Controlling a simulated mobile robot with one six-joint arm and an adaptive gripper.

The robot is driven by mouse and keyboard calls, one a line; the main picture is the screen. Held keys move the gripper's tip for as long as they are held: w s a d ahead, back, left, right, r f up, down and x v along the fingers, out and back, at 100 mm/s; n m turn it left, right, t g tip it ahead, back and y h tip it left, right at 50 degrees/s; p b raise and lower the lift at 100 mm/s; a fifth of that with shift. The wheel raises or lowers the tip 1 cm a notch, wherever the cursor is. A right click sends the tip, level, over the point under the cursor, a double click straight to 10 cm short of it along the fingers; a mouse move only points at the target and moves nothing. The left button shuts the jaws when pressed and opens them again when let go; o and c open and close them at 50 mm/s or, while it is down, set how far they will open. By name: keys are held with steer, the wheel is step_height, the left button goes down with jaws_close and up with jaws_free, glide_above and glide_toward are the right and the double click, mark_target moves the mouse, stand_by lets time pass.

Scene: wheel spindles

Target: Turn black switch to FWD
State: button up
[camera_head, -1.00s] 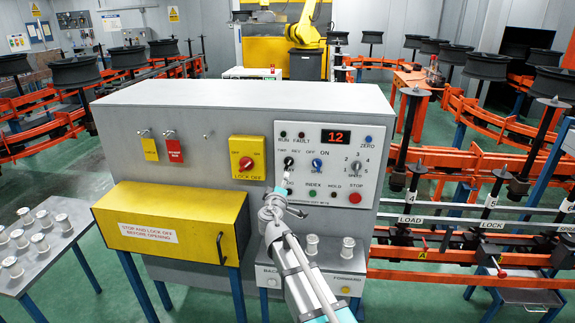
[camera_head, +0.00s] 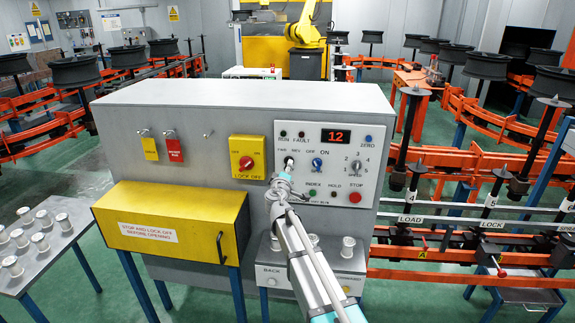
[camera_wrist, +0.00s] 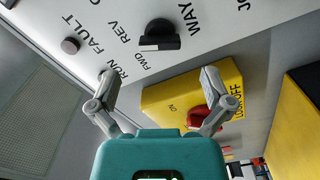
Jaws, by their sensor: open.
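The black switch (camera_wrist: 160,36) is a round knob with a raised bar on the grey control panel, with FWD and REV printed beside it. In the head view it is partly covered by my gripper (camera_head: 287,171), just under the FWD and REV labels. In the wrist view my gripper (camera_wrist: 160,76) is open, its two fingers spread wide and empty. The knob lies beyond the fingertips, between them and apart from them in that picture. The bar's exact setting is hard to read.
A blue knob (camera_head: 317,164) is close to the right of my gripper. The yellow lock-off plate (camera_head: 247,157) with a red knob is on the left. Several buttons, a red display (camera_head: 335,136) and a speed dial (camera_head: 355,166) share the panel. A yellow box (camera_head: 170,221) juts out below left.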

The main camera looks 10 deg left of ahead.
steer(key=shift+w+d, duration=0.1)
steer(key=shift+w, duration=2.65)
steer(key=c, duration=1.1)
steer(key=shift+c, duration=0.2)
steer(key=shift+n, duration=0.4)
steer(key=n, duration=0.9)
steer(key=shift+f, duration=0.1)
